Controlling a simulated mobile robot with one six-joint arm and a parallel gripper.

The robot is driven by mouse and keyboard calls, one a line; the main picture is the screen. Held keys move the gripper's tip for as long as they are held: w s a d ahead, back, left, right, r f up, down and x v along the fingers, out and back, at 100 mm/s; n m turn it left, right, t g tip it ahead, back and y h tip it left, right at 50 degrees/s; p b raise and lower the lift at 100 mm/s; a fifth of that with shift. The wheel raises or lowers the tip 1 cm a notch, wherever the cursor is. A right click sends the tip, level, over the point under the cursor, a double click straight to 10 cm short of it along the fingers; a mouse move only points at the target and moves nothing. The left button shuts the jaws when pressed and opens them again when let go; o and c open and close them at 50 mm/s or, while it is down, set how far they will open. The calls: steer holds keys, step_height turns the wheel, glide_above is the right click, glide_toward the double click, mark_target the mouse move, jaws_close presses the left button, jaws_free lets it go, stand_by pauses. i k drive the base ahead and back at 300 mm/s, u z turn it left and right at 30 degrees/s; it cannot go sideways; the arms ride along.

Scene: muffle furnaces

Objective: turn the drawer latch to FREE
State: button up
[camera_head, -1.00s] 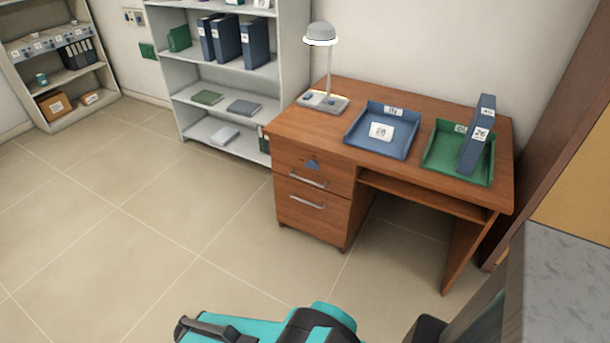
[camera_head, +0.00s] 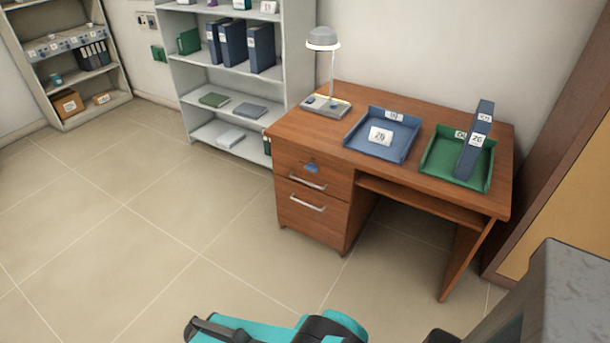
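The drawer latch (camera_head: 311,167) is a small blue piece on the front of the upper drawer (camera_head: 291,177) of the brown wooden desk (camera_head: 424,194). It sits just above that drawer's silver handle. The latch is too small in view to read any marking or tell its setting. Both drawers look shut. A teal and black part of my arm (camera_head: 275,330) shows at the bottom edge, well apart from the desk. My gripper's fingertips cannot be made out.
A lamp (camera_head: 324,40), a blue tray (camera_head: 365,149) and a green tray (camera_head: 441,172) holding a blue binder (camera_head: 474,140) stand on the desk. A grey shelf unit (camera_head: 187,88) stands left of it. A grey-topped block (camera_head: 575,290) is at lower right. The tiled floor before the drawers is clear.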

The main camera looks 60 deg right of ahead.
mark_target(311, 166)
steer(key=z, duration=0.1)
steer(key=i, duration=0.95)
steer(key=u, duration=0.05)
